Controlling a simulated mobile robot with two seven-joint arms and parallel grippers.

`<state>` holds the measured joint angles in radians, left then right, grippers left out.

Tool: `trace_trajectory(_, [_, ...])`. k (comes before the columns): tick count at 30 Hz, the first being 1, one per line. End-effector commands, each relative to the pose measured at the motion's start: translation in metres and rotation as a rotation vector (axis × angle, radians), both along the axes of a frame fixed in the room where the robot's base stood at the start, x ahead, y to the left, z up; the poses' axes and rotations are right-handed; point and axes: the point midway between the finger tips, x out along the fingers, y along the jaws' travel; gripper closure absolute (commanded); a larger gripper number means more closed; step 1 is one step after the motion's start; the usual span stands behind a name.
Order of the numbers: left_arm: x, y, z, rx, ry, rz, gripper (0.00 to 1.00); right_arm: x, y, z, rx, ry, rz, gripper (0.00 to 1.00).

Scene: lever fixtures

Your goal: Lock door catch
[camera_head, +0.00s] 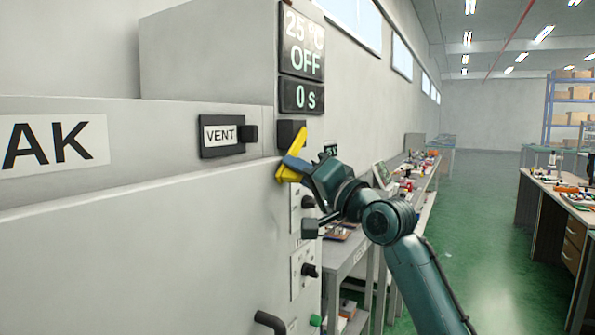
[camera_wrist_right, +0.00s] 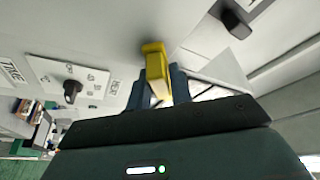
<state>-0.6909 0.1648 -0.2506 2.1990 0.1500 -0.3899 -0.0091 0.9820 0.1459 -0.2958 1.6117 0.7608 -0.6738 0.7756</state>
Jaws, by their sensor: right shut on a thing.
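The door catch is a yellow lever (camera_head: 288,176) on the edge of the grey machine front, below a dark block (camera_head: 291,134). In the head view it leans, its upper end tipped to the right. My right gripper (camera_head: 296,163) comes from the right and is shut on the yellow lever. In the right wrist view the lever (camera_wrist_right: 155,62) stands between the two blue fingers (camera_wrist_right: 158,86), which hide part of it. My left gripper is not in view.
A VENT label (camera_head: 220,135) with a dark knob is left of the catch. A panel with dark knobs (camera_head: 309,271) lies below my right gripper. The display (camera_head: 302,62) reads 25 °C, OFF and 0 s. Benches stand to the right, with open green floor (camera_head: 480,220) between.

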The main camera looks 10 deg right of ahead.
Motion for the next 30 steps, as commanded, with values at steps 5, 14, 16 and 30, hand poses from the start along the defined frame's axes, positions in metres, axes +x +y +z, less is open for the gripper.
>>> trace_trajectory(5, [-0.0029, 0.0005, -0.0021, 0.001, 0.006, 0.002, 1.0, 0.0008, -0.0011, -0.0003, -0.008, -0.008, -0.003, 1.0])
trace_trajectory(14, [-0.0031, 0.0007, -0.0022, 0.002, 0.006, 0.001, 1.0, 0.0009, -0.0013, -0.0004, -0.009, -0.008, -0.005, 0.75])
trace_trajectory(16, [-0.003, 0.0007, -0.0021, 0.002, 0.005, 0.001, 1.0, 0.0009, -0.0012, -0.0005, -0.009, -0.007, -0.004, 0.69])
trace_trajectory(30, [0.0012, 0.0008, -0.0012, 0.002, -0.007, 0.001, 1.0, -0.0074, -0.0075, -0.0041, -0.006, -0.007, -0.003, 0.62])
